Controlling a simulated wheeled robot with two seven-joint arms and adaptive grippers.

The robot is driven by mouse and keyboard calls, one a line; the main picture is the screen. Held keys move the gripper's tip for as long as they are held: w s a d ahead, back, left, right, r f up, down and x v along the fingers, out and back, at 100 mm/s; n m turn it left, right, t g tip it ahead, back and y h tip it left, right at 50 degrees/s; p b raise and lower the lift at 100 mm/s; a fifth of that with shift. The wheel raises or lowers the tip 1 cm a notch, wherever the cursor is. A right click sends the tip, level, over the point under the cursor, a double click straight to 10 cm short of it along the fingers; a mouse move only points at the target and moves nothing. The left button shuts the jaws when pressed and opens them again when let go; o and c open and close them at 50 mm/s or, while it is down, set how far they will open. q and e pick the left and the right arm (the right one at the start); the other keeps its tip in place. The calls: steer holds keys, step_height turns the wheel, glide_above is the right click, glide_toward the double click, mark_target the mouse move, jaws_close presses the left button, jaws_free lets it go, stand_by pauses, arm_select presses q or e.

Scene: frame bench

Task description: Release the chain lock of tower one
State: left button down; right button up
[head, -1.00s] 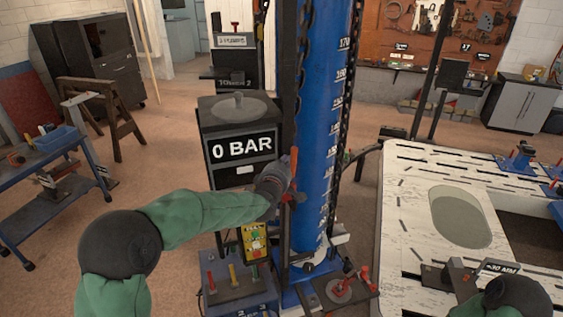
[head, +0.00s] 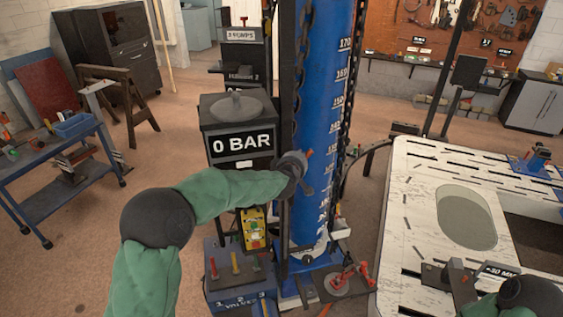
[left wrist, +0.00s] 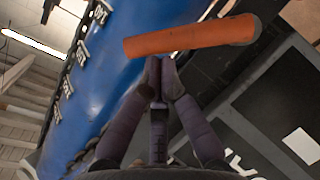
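The blue tower (head: 326,110) stands upright in the middle of the head view, with white scale marks and a dark chain (head: 303,50) along it. An orange lever (head: 309,153) shows just past my left gripper (head: 299,170) on the tower's side. In the left wrist view the lever is an orange bar (left wrist: 190,38), slightly tilted, crossing at the fingertips. My left gripper's fingers (left wrist: 160,68) are together, with nothing visible between them; the tips are at the bar's lower edge, and contact is unclear. My right gripper is not in view; only part of my right arm shows.
A box reading 0 BAR (head: 240,140) stands left of the tower. Below are a yellow pendant (head: 254,228) and a valve block (head: 236,280) with coloured levers. A white frame bench (head: 420,185) stands to the right, a blue cart (head: 65,185) to the left.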

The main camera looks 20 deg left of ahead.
arm_select(q)
steer(key=shift+w+d+f, duration=0.25)
steer(key=shift+w+d, duration=0.1)
steer(key=shift+d, duration=0.2)
stand_by(0.4)
